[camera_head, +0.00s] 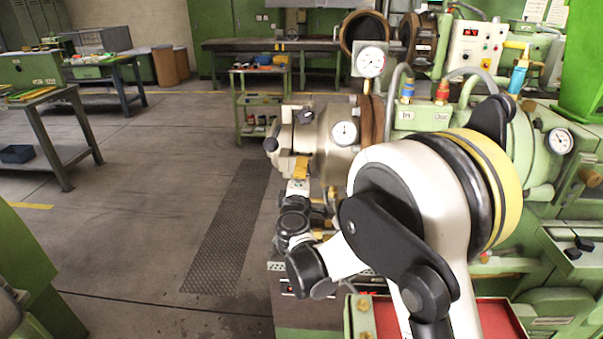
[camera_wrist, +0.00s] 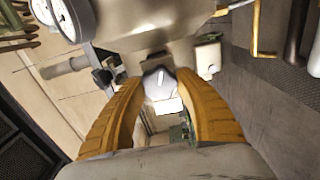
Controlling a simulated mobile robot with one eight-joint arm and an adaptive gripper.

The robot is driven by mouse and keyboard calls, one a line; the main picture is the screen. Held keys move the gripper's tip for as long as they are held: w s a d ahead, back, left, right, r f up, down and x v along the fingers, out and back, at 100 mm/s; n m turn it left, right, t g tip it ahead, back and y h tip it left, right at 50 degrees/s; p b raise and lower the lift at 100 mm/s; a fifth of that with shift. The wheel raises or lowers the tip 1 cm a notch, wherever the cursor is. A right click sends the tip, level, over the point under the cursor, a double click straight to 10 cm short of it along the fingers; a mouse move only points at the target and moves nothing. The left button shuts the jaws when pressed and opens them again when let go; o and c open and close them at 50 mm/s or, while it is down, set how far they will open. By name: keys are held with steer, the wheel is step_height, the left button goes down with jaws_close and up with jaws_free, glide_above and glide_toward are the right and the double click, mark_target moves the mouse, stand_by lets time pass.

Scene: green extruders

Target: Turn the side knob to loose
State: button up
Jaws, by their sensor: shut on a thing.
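The side knob (camera_wrist: 158,84) is a small grey knob with a white pointer line, on the side of the pale metal extruder head (camera_wrist: 150,32). My gripper (camera_wrist: 157,79) has its two ribbed yellow fingers on either side of the knob and is shut on it. In the head view my gripper (camera_head: 300,170) is at the lower front of the extruder head (camera_head: 324,140). There the knob itself is hidden behind the gripper and wrist.
A round gauge (camera_head: 345,133) sits on the extruder head and another gauge (camera_head: 371,62) stands above it. A black handle (camera_head: 271,145) juts out on the left. A yellow bent rod (camera_wrist: 257,35) is at the upper right of the wrist view. Open floor lies left of the machine.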

steer(key=n, duration=0.5)
steer(key=shift+n+b, duration=0.3)
steer(key=shift+b, duration=0.1)
steer(key=shift+f+n, duration=0.1)
steer(key=shift+n, duration=2.1)
steer(key=o, duration=1.2)
steer(key=shift+s, duration=0.1)
steer(key=s, duration=1.1)
steer(key=shift+s+a, duration=0.15)
steer(key=shift+s, duration=0.25)
